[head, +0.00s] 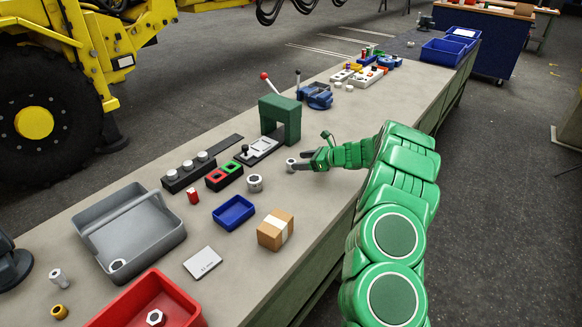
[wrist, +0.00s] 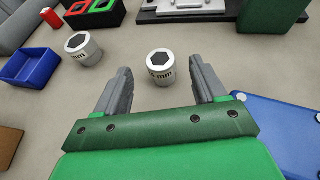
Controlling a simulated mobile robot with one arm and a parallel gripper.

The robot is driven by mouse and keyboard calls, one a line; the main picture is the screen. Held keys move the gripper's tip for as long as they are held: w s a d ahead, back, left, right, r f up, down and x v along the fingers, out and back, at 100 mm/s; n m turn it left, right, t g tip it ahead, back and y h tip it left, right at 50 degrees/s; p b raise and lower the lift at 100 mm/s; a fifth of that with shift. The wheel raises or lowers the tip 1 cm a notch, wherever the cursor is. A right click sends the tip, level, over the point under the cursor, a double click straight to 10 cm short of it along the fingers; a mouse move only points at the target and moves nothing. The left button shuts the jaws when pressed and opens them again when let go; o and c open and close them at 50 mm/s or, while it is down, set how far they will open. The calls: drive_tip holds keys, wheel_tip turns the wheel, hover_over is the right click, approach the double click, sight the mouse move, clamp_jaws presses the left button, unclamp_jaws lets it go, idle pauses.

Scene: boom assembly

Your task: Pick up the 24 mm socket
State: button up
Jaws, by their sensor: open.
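A silver socket (wrist: 160,67) with a dark hex opening stands upright on the bench, just ahead of and between my fingertips in the wrist view. Its label ends in "mm", but I cannot read the number. It also shows in the head view (head: 291,164) at the tip of my gripper (head: 301,161). My gripper is open, and its two grey fingers (wrist: 158,74) are apart with nothing held. A second silver socket (wrist: 83,48), also marked "mm" with an unreadable number, stands to the left; the head view shows it too (head: 254,183). I cannot tell which is 24 mm.
A blue tray (head: 234,212), a cardboard box (head: 276,229) and a white card (head: 203,262) lie nearer on the bench. A green press (head: 281,118) and red-green frames (head: 224,176) stand behind. A grey tray (head: 150,212) and red bin (head: 187,306) are at left.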

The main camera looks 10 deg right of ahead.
sight(292, 161)
drive_tip(key=x, duration=0.3)
drive_tip(key=shift+w+a+f, duration=0.1)
drive_tip(key=shift+a, duration=0.05)
drive_tip(key=shift+c, duration=0.3)
drive_tip(key=c, duration=1.2)
